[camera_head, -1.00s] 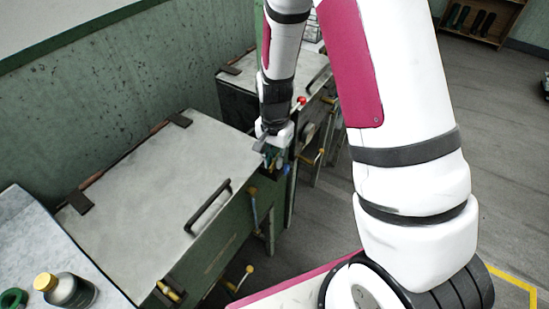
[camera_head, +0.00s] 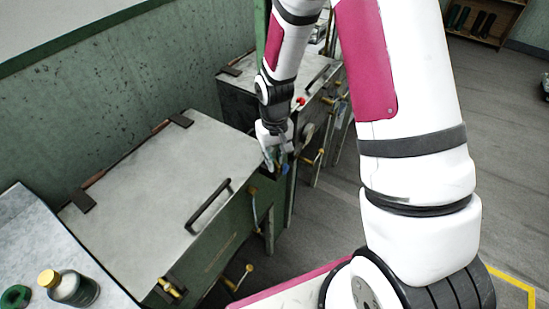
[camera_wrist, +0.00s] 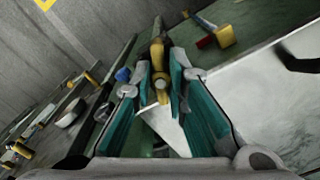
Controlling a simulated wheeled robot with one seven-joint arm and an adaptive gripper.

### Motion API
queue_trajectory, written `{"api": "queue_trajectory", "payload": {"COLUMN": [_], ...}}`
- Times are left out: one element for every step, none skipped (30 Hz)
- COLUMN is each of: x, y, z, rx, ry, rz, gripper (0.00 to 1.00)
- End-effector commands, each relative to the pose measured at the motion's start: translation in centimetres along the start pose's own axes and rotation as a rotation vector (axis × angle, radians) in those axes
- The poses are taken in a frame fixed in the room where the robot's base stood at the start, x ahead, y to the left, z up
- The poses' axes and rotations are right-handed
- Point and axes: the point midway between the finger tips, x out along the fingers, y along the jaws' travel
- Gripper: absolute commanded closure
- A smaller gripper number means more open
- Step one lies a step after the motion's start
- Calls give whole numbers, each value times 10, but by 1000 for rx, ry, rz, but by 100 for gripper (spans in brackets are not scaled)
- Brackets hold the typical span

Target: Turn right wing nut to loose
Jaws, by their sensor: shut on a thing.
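The right wing nut (camera_wrist: 160,82) is yellow brass and shows in the wrist view between the teal fingers of my gripper (camera_wrist: 163,85). The fingers are shut on it. In the head view my gripper (camera_head: 277,168) is at the right front corner of the near basin's grey lid (camera_head: 160,185) and hides the nut. A second yellow wing nut (camera_head: 170,288) is at the lid's left front corner, away from my gripper. How far the held nut is turned cannot be told.
A black handle (camera_head: 208,207) rises from the lid near its front edge. Yellow-handled levers (camera_head: 252,190) stick out of the green front. A second basin (camera_head: 262,75) stands behind. A yellow-capped bottle (camera_head: 75,290) stands at lower left. Open floor lies to the right.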

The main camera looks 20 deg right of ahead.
Motion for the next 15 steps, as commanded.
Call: {"api": "queue_trajectory", "payload": {"x": [-1, -1, -1, -1, -1, -1, -1, -1, -1, -1, -1, -1, -1, -1, -1], "y": [0, 0, 0, 0, 0, 0, 0, 0, 0, 0, 0, 0, 0, 0, 0], "z": [-1, -1, -2, -2, -2, -2, -2, -2, -2, -2, -2, -2, -2, -2, -2], "rx": [-40, -66, -101, -127, -150, -182, -204, -226, -252, -272, -290, -312, -326, -341, -359], "ry": [4, 4, 4, 5, 5, 5, 5, 5, 5, 5, 5, 5, 5, 4, 4], "rz": [-1, -1, -1, -1, -1, 0, 0, 0, 0, 0, 0, 0, 0, 0, 0], "gripper": [100, 100, 100, 100, 100, 100, 100, 100, 100, 100, 100, 100, 100, 100, 100]}}
